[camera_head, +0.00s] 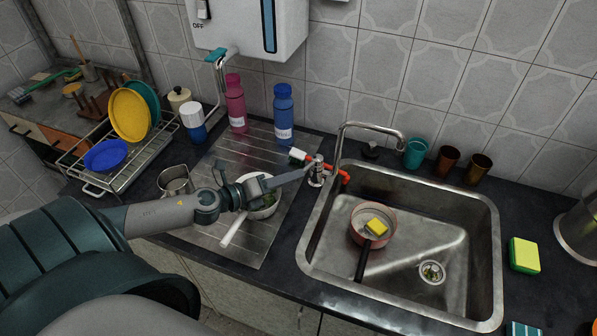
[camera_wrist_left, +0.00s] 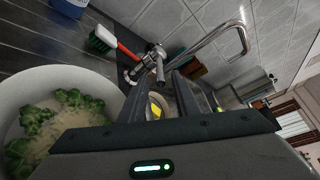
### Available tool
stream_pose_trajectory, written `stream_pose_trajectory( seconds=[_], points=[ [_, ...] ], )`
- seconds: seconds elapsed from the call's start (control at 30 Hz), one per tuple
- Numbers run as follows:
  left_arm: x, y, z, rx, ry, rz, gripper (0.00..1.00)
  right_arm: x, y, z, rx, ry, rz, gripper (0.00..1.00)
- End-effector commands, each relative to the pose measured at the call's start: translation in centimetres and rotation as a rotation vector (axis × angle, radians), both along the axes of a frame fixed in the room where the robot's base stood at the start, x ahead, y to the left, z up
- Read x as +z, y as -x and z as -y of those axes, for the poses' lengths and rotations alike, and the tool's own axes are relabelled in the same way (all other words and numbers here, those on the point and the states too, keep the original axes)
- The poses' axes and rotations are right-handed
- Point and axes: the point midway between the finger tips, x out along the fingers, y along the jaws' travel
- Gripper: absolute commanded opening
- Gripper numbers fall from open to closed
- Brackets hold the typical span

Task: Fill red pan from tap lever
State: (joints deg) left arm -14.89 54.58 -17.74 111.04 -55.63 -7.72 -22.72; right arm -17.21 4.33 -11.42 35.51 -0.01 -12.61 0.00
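The red pan (camera_head: 358,238) stands in the sink (camera_head: 420,215) with its dark handle toward the front and a yellow sponge (camera_head: 376,227) inside. The chrome tap (camera_head: 362,127) arches over the sink's back left; no water stream shows. Its lever (camera_head: 317,172) is at the tap base, and it also shows in the left wrist view (camera_wrist_left: 159,66). My left gripper (camera_head: 296,176) points right, its fingers close to the lever; contact cannot be told. In the left wrist view its fingers (camera_wrist_left: 164,88) stand apart with nothing between them. My right gripper is not in view.
A white pan (camera_head: 230,232) with green food sits under my left gripper. A red-handled brush (camera_head: 340,175) lies behind the tap base. Pink (camera_head: 235,103) and blue (camera_head: 283,112) bottles stand behind. Several tumblers (camera_head: 446,160) line the sink's back; a sponge (camera_head: 524,255) lies right.

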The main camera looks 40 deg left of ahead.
Motion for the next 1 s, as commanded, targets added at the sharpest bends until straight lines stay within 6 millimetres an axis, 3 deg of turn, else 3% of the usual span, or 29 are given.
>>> stream_pose_trajectory(
  seconds=[0.33,0.77,0.9,1.0],
  points=[
    [-0.5,-2.7,0.9,0.001,-0.001,0.001,0.29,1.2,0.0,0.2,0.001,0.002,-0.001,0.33],
    [-0.8,-3.1,1.2,0.000,-0.001,0.000,0.29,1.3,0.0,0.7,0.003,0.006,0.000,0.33],
    [-0.8,-3.1,1.1,0.000,-0.001,0.000,0.00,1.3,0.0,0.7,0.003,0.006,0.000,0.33],
    [-0.8,-3.0,1.1,0.000,-0.001,0.000,0.00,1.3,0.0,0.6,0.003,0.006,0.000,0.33]
  ],
)
